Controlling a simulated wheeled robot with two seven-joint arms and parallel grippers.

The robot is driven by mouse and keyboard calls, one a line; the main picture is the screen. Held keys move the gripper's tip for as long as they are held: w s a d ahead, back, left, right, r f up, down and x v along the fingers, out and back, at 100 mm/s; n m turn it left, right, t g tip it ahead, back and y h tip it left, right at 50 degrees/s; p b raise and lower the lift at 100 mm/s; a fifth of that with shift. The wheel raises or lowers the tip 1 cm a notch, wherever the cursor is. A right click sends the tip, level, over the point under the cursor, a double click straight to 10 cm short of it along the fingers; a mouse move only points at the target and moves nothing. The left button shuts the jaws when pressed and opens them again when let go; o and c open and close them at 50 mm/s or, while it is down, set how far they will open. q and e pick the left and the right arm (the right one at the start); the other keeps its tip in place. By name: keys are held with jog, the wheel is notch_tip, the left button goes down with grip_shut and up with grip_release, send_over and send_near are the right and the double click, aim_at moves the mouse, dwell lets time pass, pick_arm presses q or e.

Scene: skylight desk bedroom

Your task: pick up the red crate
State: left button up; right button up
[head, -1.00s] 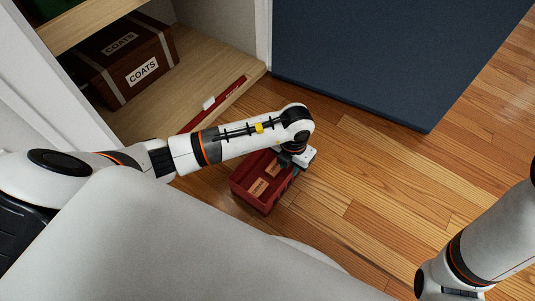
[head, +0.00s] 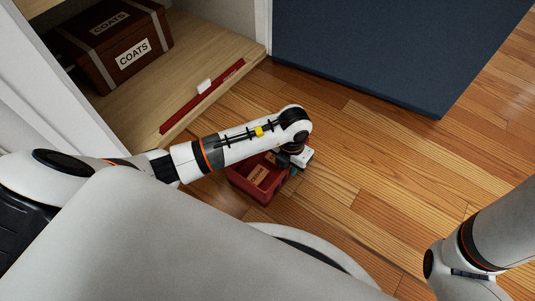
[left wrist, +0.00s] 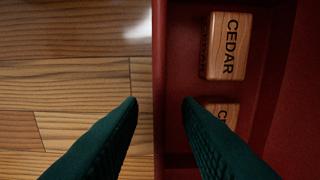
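The red crate (head: 245,188) stands on the wooden floor below my left forearm, which hides its far part. Wooden blocks lie in it; the left wrist view shows a block marked CEDAR (left wrist: 229,45) and part of another (left wrist: 223,113). My left gripper (head: 292,170) is at the crate's right end in the head view. In the left wrist view its two dark green fingers (left wrist: 160,102) are apart, one on each side of the crate's wall (left wrist: 160,60), with gaps between them and the wall. My right gripper is out of view.
A wooden shelf (head: 120,108) with a brown COATS box (head: 110,45) and a red bar (head: 200,98) is at upper left. A dark blue panel (head: 360,50) stands at the back. Floor (head: 380,170) right of the crate is clear.

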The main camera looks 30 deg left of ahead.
pick_arm(q)
jog(key=shift+f, duration=0.7)
jog(key=shift+r, duration=0.1)
grip_shut()
